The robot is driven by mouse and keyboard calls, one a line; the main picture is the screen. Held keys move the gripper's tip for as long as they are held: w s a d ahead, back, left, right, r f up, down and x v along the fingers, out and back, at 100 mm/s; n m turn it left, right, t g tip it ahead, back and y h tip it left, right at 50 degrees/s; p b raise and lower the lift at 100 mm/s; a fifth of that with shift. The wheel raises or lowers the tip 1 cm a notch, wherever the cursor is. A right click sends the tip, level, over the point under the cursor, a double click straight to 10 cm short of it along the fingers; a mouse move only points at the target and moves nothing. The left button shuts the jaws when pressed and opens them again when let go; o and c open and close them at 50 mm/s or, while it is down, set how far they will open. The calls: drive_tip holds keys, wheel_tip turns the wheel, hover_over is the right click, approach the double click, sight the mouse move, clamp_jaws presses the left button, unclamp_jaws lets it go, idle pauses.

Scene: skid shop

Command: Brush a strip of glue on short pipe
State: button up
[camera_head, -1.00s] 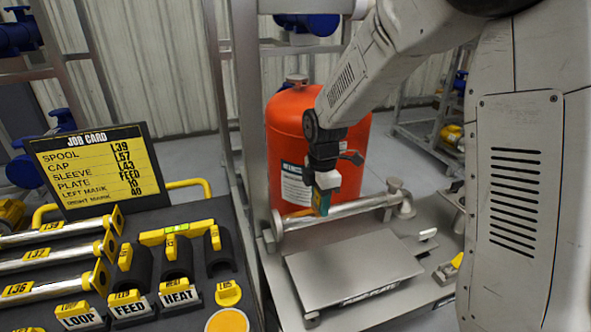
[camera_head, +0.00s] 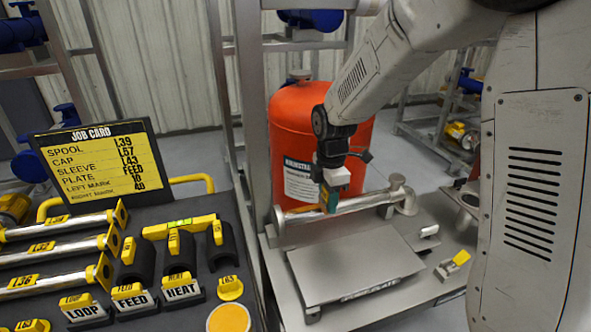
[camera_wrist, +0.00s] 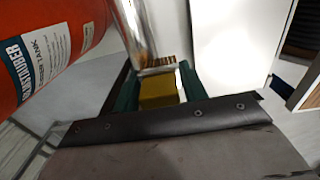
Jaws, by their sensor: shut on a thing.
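My gripper (camera_head: 329,198) is at the short pipe (camera_head: 355,204) on the metal bench. In the wrist view my gripper (camera_wrist: 160,88) has its green fingers shut on a brush with a yellow block (camera_wrist: 160,91) and a row of brown bristles (camera_wrist: 157,63). The bristles are at the near end of the shiny pipe (camera_wrist: 133,30); whether they touch it I cannot tell. In the head view the brush is mostly hidden by the fingers. The pipe lies horizontally, with an upright fitting at its right end. I cannot make out any glue on it.
A red tank (camera_head: 286,122) stands close behind the pipe. A flat grey plate (camera_head: 352,266) lies in front of it. On the left, a dark cart holds the job card (camera_head: 100,165), several labelled pipes and black sleeves (camera_head: 181,254).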

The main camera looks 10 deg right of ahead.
drive_tip(key=shift+w+r, duration=0.25)
drive_tip(key=shift+r, duration=0.85)
drive_tip(key=shift+s+r, duration=0.25)
drive_tip(key=shift+r, duration=2.65)
drive_tip(key=shift+w, duration=0.1)
